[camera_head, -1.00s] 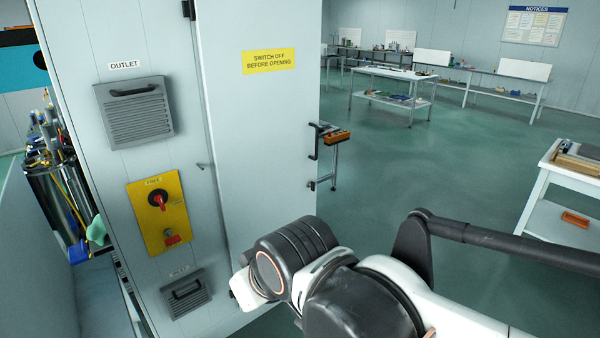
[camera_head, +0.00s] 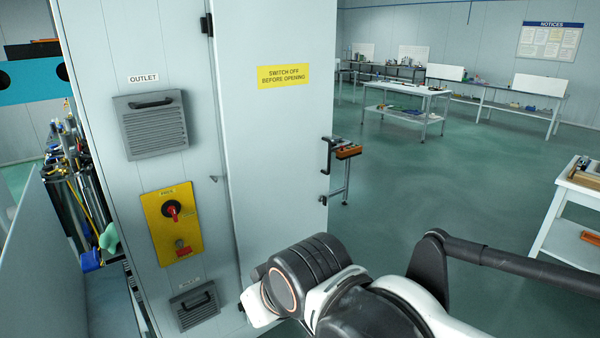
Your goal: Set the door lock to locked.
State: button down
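The cabinet door (camera_head: 275,130) is a tall pale panel that looks closed, with a black hinge at its left edge. A black door handle (camera_head: 327,156) stands at its right edge. Below it is a small dark fitting (camera_head: 324,199), possibly the door lock; its setting is too small to tell. My arm (camera_head: 350,300) reaches in from the lower right, in front of the cabinet's lower part. My gripper's fingers are not in view, so whether they are open or shut is hidden.
Left of the door are a yellow switch plate (camera_head: 171,225) with a red-and-black rotary switch, an outlet vent (camera_head: 152,124), a lower vent (camera_head: 194,305) and a small lever (camera_head: 215,178). A workbench (camera_head: 575,195) stands at right. Open green floor (camera_head: 430,190) lies beyond the door.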

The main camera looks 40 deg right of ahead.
aim_at(322, 198)
jog(key=i+l+z, duration=0.1)
jog(key=z, duration=0.3)
jog(key=i+z, duration=0.15)
jog(key=z, duration=0.25)
jog(key=i+z, duration=0.15)
jog(key=z, duration=0.3)
